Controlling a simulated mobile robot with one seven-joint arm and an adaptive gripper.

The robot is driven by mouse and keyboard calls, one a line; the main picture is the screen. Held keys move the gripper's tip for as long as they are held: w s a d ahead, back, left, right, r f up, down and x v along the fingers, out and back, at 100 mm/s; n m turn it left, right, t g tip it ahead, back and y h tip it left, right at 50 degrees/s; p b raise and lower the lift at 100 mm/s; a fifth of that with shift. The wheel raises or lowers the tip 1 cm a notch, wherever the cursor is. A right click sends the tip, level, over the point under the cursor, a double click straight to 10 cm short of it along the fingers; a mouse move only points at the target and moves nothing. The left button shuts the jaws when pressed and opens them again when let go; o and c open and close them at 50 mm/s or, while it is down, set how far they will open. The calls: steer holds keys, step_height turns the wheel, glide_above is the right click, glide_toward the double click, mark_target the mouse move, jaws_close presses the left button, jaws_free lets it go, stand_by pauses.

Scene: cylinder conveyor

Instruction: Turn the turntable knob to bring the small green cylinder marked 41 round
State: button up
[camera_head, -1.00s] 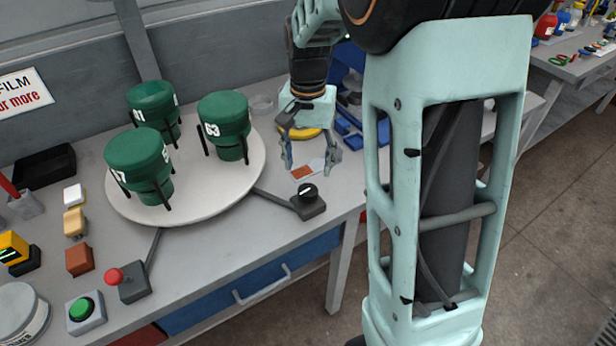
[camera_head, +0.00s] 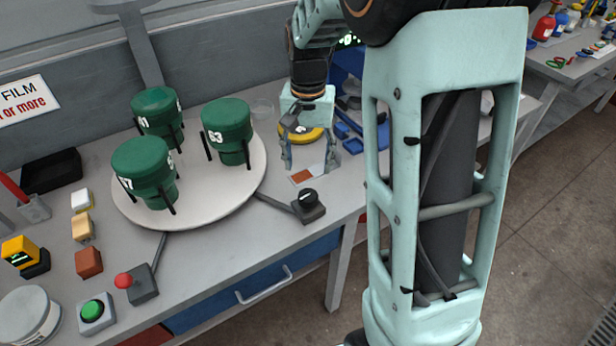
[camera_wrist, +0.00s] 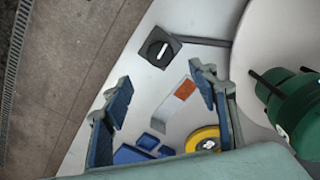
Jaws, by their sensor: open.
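The black turntable knob (camera_head: 308,197) sits on a dark square base near the table's front edge, joined by a bar to the turntable. It also shows in the wrist view (camera_wrist: 158,50), with a white line across it. The round pale turntable (camera_head: 215,205) carries three green cylinders in black prongs: one marked 41 (camera_head: 155,110) at the back left, one marked 63 (camera_head: 226,125) at the right, and one whose mark ends in 7 (camera_head: 142,165) at the front. My gripper (camera_head: 309,172) is open and empty above the table, behind the knob and right of the turntable.
A yellow ring (camera_wrist: 203,139) and blue parts (camera_head: 350,130) lie behind my gripper. A small card with an orange patch (camera_wrist: 185,89) lies between the fingers in the wrist view. A red joystick (camera_head: 124,281) and a green button (camera_head: 92,310) stand at the front left.

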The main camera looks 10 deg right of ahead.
mark_target(308, 195)
step_height(308, 195, down, 11)
steer(key=shift+r, duration=0.1)
stand_by(0.3)
steer(key=shift+c, duration=0.7)
steer(key=c, duration=1)
